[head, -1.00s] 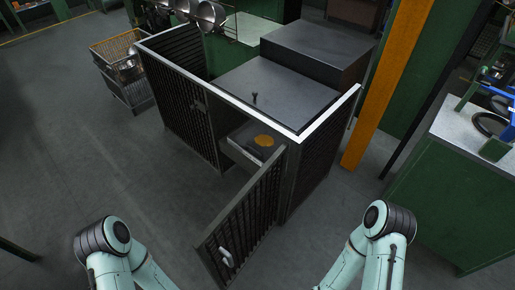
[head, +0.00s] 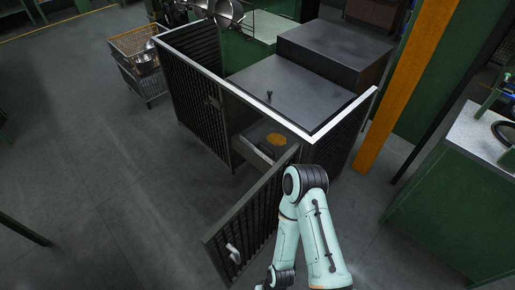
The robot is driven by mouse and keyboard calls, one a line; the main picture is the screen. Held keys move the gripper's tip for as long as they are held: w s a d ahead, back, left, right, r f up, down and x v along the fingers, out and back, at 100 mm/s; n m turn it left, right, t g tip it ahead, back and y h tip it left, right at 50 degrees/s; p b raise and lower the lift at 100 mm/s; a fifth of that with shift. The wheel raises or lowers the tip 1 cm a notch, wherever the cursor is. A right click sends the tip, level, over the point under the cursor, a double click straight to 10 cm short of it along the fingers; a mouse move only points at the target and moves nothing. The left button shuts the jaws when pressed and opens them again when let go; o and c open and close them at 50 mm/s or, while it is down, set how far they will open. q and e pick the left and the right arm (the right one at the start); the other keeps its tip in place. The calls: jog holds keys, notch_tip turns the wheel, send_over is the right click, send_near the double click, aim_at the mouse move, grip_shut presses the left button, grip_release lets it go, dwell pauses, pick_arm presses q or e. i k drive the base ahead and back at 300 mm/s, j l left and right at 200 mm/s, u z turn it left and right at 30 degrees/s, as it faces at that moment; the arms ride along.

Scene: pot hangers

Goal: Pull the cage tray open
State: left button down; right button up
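The cage (head: 194,105) is a dark slatted enclosure with a pale metal top rim, standing in the middle of the head view. Its front door (head: 244,228) is swung open toward me and has a light handle (head: 233,253). Behind the doorway the tray (head: 252,149) sits low inside the cage, with a dark item bearing a round orange patch (head: 276,139) on it. My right arm bends up in front of the door's right side, and its lower end runs out of the bottom of the picture. Neither gripper is in view.
A wire basket cart (head: 140,65) with metal pots stands behind the cage on the left. An orange post (head: 405,90) and a green workbench (head: 455,200) stand on the right.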

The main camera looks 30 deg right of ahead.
aim_at(269, 141)
jog(key=i+j+u, duration=0.1)
jog(key=j, duration=0.25)
jog(key=i+j+u, duration=0.1)
jog(key=i+j, duration=0.15)
jog(key=i+j+u, duration=0.1)
jog(key=j, duration=0.25)
jog(key=i+j+z, duration=0.1)
jog(key=i+z, duration=0.15)
jog(key=i, duration=0.2)
jog(key=i+j+z, duration=0.2)
jog(key=i, duration=0.2)
jog(key=i+j+z, duration=0.25)
jog(key=i, duration=0.2)
jog(key=i+l+z, duration=0.1)
jog(key=i+z, duration=0.2)
jog(key=z, duration=0.2)
jog(key=i+z, duration=0.3)
jog(key=z, duration=0.15)
jog(key=i+j+z, duration=0.1)
jog(key=i+z, duration=0.2)
jog(key=z, duration=0.2)
jog(key=i+l+z, duration=0.1)
jog(key=i+z, duration=0.75)
